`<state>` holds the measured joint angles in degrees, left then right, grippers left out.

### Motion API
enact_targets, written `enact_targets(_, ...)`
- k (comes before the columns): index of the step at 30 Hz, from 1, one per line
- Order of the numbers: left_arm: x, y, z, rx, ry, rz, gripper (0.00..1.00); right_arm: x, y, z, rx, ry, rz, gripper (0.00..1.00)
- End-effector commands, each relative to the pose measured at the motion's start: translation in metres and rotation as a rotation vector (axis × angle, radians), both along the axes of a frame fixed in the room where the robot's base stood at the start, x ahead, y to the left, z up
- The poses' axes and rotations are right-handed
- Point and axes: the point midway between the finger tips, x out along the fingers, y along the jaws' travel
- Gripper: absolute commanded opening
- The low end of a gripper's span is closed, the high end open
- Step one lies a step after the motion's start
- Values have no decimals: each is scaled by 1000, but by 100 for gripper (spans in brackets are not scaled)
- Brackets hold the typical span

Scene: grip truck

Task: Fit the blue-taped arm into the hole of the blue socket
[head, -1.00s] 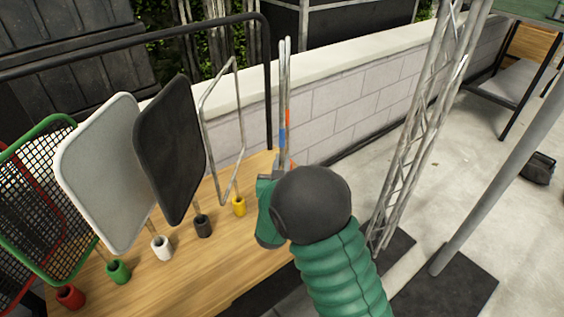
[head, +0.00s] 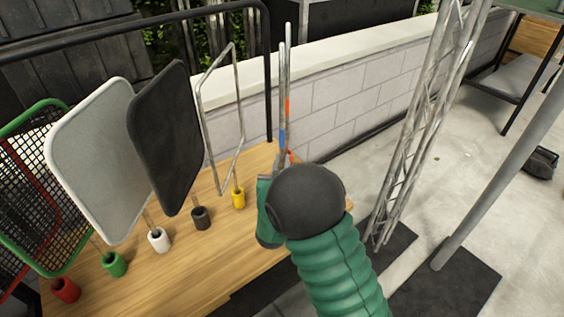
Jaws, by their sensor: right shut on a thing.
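The blue-taped arm (head: 282,138) is a thin, upright metal rod with a blue band. It stands close beside another rod with an orange band (head: 288,107). My right gripper (head: 277,168) is shut on the blue-taped arm near its lower part, above the right end of the wooden table. My green wrist and dark round joint cover the rod's lower end. The blue socket does not show; the area behind my gripper and wrist is hidden. I cannot tell whether the rod's end touches anything. My left gripper is not in view.
The wooden table (head: 190,262) carries a row of sockets: red (head: 66,290), green (head: 114,264), white (head: 159,240), black (head: 201,218) and yellow (head: 238,198), holding upright panels and a wire frame. A lattice post (head: 415,130) stands right of my arm.

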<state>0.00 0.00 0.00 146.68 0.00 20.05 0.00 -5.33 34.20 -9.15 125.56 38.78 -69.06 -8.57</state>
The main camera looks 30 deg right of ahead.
Motion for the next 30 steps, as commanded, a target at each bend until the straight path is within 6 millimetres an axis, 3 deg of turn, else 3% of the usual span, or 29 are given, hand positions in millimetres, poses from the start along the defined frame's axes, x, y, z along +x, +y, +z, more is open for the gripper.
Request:
enact_targets(15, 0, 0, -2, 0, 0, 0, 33, 0, 0, -3, -1, -2, 0, 0)
enact_targets(16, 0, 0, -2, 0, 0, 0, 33, 0, 0, -2, -1, -3, 0, 17)
enact_targets(21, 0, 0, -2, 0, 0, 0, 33, 0, 0, -2, -1, -2, 0, 39)
enact_targets(30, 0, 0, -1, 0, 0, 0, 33, -1, 1, -3, 0, 2, 0, 40)
